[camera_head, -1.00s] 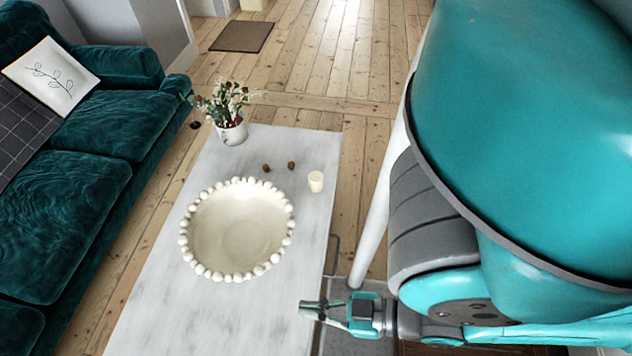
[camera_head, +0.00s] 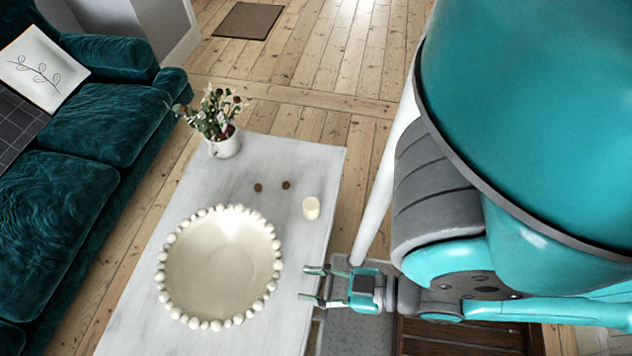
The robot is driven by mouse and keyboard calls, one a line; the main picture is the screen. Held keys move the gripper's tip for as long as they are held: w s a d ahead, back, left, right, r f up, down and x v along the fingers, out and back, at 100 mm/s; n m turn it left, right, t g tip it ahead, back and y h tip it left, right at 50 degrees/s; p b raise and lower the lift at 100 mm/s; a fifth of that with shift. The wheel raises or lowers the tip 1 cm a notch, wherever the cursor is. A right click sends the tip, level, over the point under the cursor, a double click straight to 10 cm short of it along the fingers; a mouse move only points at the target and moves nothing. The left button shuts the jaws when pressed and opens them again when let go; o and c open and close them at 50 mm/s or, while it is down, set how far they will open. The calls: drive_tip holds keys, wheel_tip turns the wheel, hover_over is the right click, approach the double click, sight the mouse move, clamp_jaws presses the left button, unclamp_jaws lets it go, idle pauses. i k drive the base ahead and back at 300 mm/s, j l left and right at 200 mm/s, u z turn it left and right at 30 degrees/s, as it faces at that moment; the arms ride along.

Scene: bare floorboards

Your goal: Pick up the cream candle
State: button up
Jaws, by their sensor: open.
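The cream candle (camera_head: 311,208) is a small, short cylinder. It stands upright on the white table (camera_head: 200,190) near its right edge, toward the far end. My gripper (camera_head: 308,284) is open and empty, its two fingers pointing left. It is at the table's right edge, nearer to me than the candle and apart from it. Its height above the table is hard to tell.
A large cream bowl with a beaded rim (camera_head: 167,262) takes up the table's middle. Two small brown things (camera_head: 258,187) lie left of the candle. A white pot of flowers (camera_head: 224,146) stands at the far end. A dark green sofa (camera_head: 62,210) is on the left.

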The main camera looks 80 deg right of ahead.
sight(311, 204)
drive_tip(key=l, duration=0.65)
drive_tip(key=k+l+u, duration=0.15)
drive_tip(key=l, duration=1.2)
drive_tip(key=k+l+u, duration=0.1)
drive_tip(key=l, duration=0.55)
drive_tip(key=l+u, duration=0.1)
drive_tip(key=l, duration=0.55)
drive_tip(key=l+u, duration=0.25)
drive_tip(key=u, duration=0.2)
drive_tip(key=k+l+u, duration=0.15)
drive_tip(key=u, duration=0.25)
drive_tip(key=k+l+u, duration=0.15)
drive_tip(key=u, duration=0.3)
drive_tip(key=k+l+u, duration=0.15)
drive_tip(key=u, duration=0.25)
drive_tip(key=i+u, duration=0.25)
